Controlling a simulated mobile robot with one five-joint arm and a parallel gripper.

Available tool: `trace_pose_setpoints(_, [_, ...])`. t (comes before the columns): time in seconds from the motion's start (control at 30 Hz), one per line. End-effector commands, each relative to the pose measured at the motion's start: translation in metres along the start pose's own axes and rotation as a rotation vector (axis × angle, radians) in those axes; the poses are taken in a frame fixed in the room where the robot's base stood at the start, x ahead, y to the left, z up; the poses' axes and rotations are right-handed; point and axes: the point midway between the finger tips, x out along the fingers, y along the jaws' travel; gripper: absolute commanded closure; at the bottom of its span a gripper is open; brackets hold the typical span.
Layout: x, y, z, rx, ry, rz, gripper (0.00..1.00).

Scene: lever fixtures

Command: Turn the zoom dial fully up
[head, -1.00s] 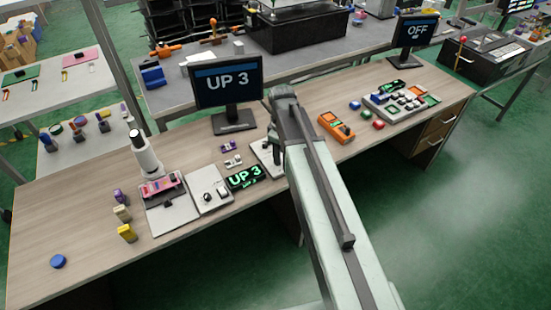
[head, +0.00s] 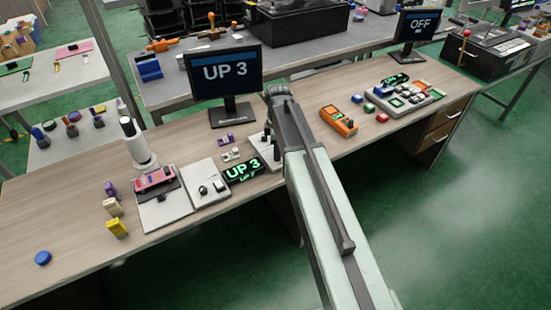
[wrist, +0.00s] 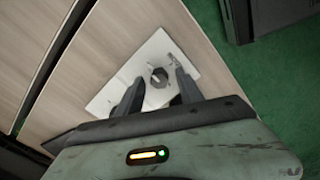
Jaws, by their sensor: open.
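A dark round-edged dial (wrist: 158,78) stands on a white plate (wrist: 103,105) in the wrist view, with a small metal piece (wrist: 172,60) beside it. My gripper (wrist: 156,91) is open and empty above the plate, its two dark fingers on either side of the dial; I cannot tell whether they touch it. In the head view my gripper (head: 271,145) is over the white plate (head: 261,161), and my arm hides much of it. A monitor (head: 224,72) reads "UP 3", and a small green display (head: 242,170) on the table reads the same.
Another white plate with a knob (head: 204,190) lies left of the display, near a white upright cylinder device (head: 134,143). A second monitor (head: 420,24) reads "OFF".

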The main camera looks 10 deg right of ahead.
Motion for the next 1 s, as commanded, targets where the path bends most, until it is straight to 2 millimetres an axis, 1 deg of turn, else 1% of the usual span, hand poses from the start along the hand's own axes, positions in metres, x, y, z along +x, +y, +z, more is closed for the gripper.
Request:
trace_pose_setpoints(0.03, [0.0062, 0.0, -0.0002, 0.0, 0.0, 0.0, 0.56])
trace_pose_setpoints(0.27, [0.0034, -0.0002, -0.0005, 0.0, 0.0, 0.0, 0.56])
trace_pose_setpoints(0.37, [0.0034, -0.0002, -0.0006, 0.0, 0.0, 0.0, 0.81])
trace_pose_setpoints(0.4, [0.0034, -0.0002, -0.0007, -0.001, 0.0, 0.0, 0.92])
trace_pose_setpoints(0.43, [0.0034, -0.0003, -0.0008, -0.001, 0.0, 0.0, 1.0])
trace_pose_setpoints(0.5, [0.0034, -0.0005, -0.0009, -0.001, 0.0, -0.001, 1.0])
trace_pose_setpoints(0.53, [0.0034, -0.0022, -0.0087, -0.006, 0.0, -0.001, 1.0])
trace_pose_setpoints(0.6, [0.0035, -0.0015, -0.0046, -0.001, 0.001, -0.002, 1.0])
trace_pose_setpoints(0.77, [0.0035, -0.0014, -0.002, 0.024, 0.002, -0.003, 1.0])
trace_pose_setpoints(1.0, [0.0036, -0.0014, -0.0008, 0.144, 0.0, -0.004, 1.0])
